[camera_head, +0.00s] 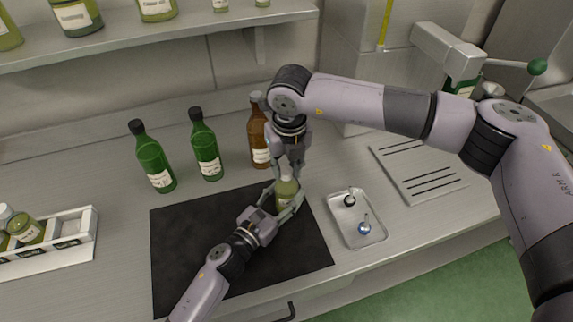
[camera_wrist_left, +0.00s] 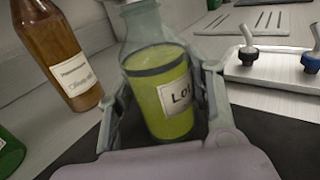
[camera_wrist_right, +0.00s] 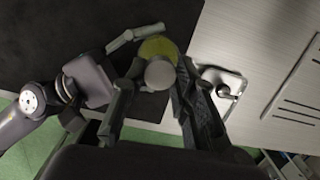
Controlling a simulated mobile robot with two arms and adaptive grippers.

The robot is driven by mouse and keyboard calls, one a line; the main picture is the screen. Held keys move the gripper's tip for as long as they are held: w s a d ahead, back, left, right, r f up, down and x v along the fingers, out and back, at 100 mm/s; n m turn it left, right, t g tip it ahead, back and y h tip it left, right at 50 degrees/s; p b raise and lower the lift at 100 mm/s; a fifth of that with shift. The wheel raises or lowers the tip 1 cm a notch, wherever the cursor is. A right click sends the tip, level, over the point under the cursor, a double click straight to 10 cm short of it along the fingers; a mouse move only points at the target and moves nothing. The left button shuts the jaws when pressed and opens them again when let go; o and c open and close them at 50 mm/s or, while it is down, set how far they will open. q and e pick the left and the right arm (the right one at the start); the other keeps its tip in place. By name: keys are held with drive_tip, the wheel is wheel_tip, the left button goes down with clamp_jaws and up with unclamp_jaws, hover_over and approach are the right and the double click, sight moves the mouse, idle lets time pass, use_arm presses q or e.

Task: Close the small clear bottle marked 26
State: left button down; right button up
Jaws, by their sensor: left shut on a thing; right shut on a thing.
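The small clear bottle (camera_head: 287,189) with yellow-green liquid stands upright at the right part of the black mat (camera_head: 180,246). In the left wrist view, the bottle (camera_wrist_left: 172,120) shows a white label starting "Lo"; the number is not readable. My left gripper (camera_head: 282,202) is shut around its body, a finger on each side. My right gripper (camera_head: 289,170) points down from above, shut at the bottle's top. In the right wrist view, a round grey cap (camera_wrist_right: 160,74) sits between its fingers, over the bottle. Whether the cap touches the neck is hidden.
A metal tray (camera_head: 341,231) holding a black and a blue pourer stands right of the mat. A brown bottle (camera_head: 258,137) and two green bottles (camera_head: 155,164) (camera_head: 206,150) stand behind. A white rack (camera_head: 84,250) with small bottles is at left. The mat's left part is clear.

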drive_tip(key=m, duration=0.4)
drive_tip(key=m+h, duration=0.1)
drive_tip(key=m, duration=0.3)
drive_tip(key=shift+a, duration=0.1)
drive_tip(key=m, duration=0.7)
drive_tip(key=shift+w+g+h, duration=0.1)
drive_tip(key=shift+g+h, duration=0.2)
drive_tip(key=m, duration=0.4)
drive_tip(key=shift+g, duration=0.3)
drive_tip(key=m, duration=0.4)
drive_tip(key=shift+a+m+g, duration=0.3)
drive_tip(key=shift+a+m, duration=0.05)
drive_tip(key=shift+m, duration=0.55)
drive_tip(key=shift+w+a+m, duration=0.1)
drive_tip(key=shift+a+m, duration=0.05)
drive_tip(key=shift+m, duration=0.65)
drive_tip(key=shift+d+f+m, duration=0.1)
drive_tip(key=shift+d+m, duration=0.4)
drive_tip(key=shift+m, duration=0.3)
